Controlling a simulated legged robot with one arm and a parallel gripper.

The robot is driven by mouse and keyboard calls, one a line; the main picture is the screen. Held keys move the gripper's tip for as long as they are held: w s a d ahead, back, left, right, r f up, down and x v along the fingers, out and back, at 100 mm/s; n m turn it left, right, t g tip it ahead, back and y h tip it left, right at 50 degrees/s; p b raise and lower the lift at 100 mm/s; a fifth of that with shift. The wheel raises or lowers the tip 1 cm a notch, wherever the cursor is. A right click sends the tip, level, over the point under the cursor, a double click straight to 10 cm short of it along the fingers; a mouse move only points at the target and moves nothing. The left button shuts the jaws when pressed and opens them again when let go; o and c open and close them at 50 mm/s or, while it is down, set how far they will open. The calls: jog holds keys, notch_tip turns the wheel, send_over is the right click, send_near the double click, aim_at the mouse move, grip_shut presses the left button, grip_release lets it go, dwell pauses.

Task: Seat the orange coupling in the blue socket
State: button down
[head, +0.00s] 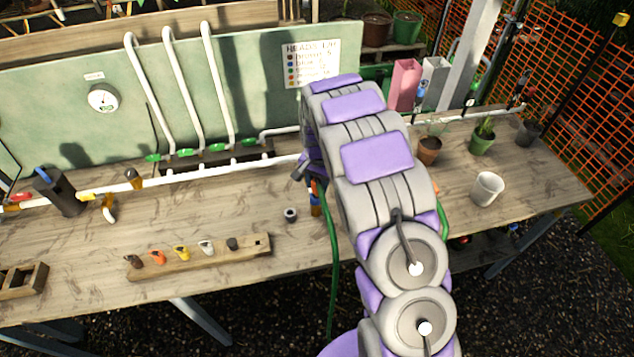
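An orange piece (157,257) sits in the wooden rack at the front of the bench, between a dark piece and a yellow one. A small upright part with blue and orange on it (315,203) stands just left of my arm. I cannot tell whether it is the blue socket, or whether its orange is a coupling. My arm reaches over the bench and bends down. My gripper (301,171) shows only as a dark grey bit at the arm's far end, close above that upright part. Its fingers are hidden behind the arm.
The wooden rack (205,258) holds several coloured pieces. A small dark-centred ring (290,214) lies on the bench. A white pipe (220,169) runs along the back with green-handled valves. A green hose (332,250) hangs beside my arm. A white cup (487,189) and pots stand right.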

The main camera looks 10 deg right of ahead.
jog(key=shift+s+d+f+g, duration=0.1)
jog(key=shift+s+f+g, duration=0.05)
jog(key=shift+f+g, duration=0.2)
jog(key=shift+s+f, duration=0.15)
jog(key=shift+f, duration=0.4)
jog(key=shift+a+f, duration=0.2)
jog(key=shift+f, duration=0.15)
dwell(0.3)
